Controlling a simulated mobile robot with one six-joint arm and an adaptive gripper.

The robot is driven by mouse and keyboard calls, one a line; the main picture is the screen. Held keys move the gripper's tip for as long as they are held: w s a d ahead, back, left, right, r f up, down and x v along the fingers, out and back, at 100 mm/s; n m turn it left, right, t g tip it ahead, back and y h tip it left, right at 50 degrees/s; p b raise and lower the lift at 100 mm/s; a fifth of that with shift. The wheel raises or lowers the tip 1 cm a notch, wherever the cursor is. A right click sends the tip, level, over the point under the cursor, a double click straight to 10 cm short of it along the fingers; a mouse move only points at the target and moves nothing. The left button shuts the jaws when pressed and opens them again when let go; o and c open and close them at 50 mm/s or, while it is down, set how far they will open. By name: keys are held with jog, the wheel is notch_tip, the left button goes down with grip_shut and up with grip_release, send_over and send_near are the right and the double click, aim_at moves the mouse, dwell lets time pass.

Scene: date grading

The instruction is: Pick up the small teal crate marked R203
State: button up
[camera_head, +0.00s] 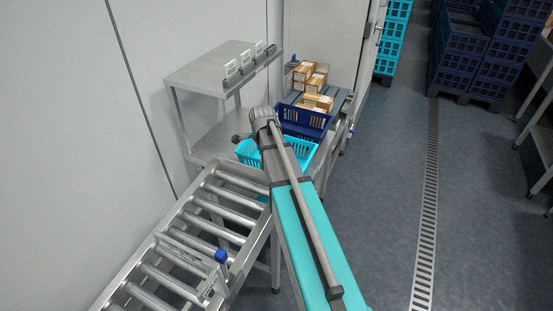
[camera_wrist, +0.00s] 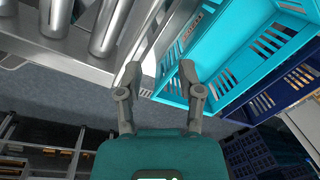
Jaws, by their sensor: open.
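A small teal crate (camera_head: 249,158) stands at the end of the roller conveyor, partly hidden behind my arm. In the wrist view the teal crate (camera_wrist: 240,45) fills the upper right, tilted in the picture, with slotted walls. A small marking on its near wall is too small to read, so I cannot confirm R203. My gripper (camera_wrist: 157,68) is open and empty. Its right finger overlaps the crate's near edge in the picture; I cannot tell whether they touch. In the head view the fingers are mostly hidden by my arm.
A dark blue crate (camera_head: 318,133) stands right behind the teal one, with brown cartons (camera_head: 311,78) beyond it. The roller conveyor (camera_head: 190,235) lies to the left. A steel shelf (camera_head: 208,66) with small signs stands behind. Open floor (camera_head: 385,200) lies to the right.

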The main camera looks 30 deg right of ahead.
aim_at(253, 160)
jog(key=w+d+m, duration=0.3)
jog(key=d+m, duration=0.2)
jog(key=shift+w+d+r+m, duration=0.15)
jog(key=shift+w+r+m, duration=0.15)
jog(key=shift+w+r, duration=0.1)
jog(key=shift+f, duration=0.1)
notch_tip(253, 160, down, 8)
jog(key=w+b, duration=0.1)
jog(key=b, duration=0.7)
jog(key=shift+w+f, duration=0.2)
jog(key=shift+d, duration=0.1)
jog(key=shift+w+d+f+b, duration=0.1)
jog(key=shift+w+f+b, duration=0.15)
jog(key=shift+f+b, duration=1.05)
jog(key=shift+w+d+f+b, duration=0.1)
jog(key=shift+w+f+b, duration=0.1)
jog(key=shift+f+b, duration=1.1)
jog(key=shift+r, duration=0.1)
grip_shut()
